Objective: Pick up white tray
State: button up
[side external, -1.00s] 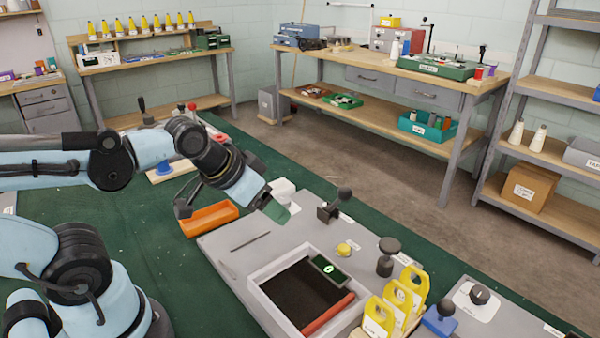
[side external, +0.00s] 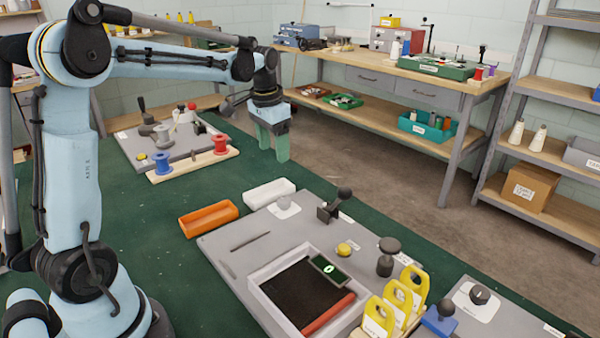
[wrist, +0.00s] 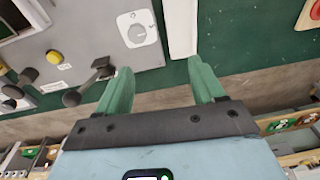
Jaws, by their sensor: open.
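My gripper (side external: 274,142) has two green fingers pointing down, apart and empty. It is in the air above the table's far edge, beyond and higher than the white tray. In the wrist view the open fingers (wrist: 162,82) reach toward the tray's near end without visible contact.
The grey panel carries a black lever (side external: 335,206), a yellow button (side external: 344,249) and a dark recessed box. A board with blue and red spools (side external: 192,164) stands at the left. Green cloth is clear around the trays.

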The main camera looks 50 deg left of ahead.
aim_at(269, 186)
jog(key=shift+g, duration=0.7)
jog(key=a+f, duration=0.1)
jog(key=f, duration=0.4)
jog(key=w+a+f, duration=0.1)
jog(key=a+f, duration=0.1)
jog(key=f, duration=0.3)
jog(key=a+f, duration=0.2)
jog(key=f, duration=0.3)
jog(key=shift+w, duration=0.3)
jog(key=shift+c, duration=0.3)
jog(key=c, duration=0.7)
jog(key=shift+o, duration=0.2)
